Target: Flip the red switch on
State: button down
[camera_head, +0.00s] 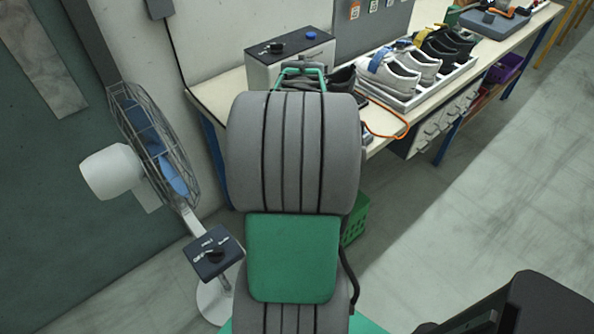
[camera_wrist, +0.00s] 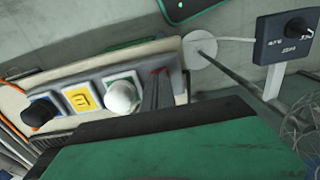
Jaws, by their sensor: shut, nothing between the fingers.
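In the wrist view, a small red piece (camera_wrist: 160,70), which looks like the red switch, shows at the right end of a grey control panel (camera_wrist: 173,62). My gripper (camera_wrist: 155,80) appears as thin dark fingers together over that end of the panel, with nothing between them. The tips are at or very near the red piece. I cannot tell if they touch it, and its position is largely hidden. In the head view my arm hides the gripper.
A fan (camera_head: 155,145) stands at left, with its control box (camera_head: 213,252) on the stand, also in the wrist view (camera_wrist: 285,37). The bench holds a grey box (camera_head: 290,60), a shoe tray (camera_head: 408,100) and an orange cable (camera_head: 385,134).

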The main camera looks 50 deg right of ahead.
jog(key=shift+f+b, duration=0.4)
jog(key=shift+f, duration=0.3)
notch_tip(320, 180, up, 7)
jog(key=p, duration=0.5)
jog(key=shift+r+p, duration=0.15)
jog(key=shift+p, duration=0.15)
dwell(0.4)
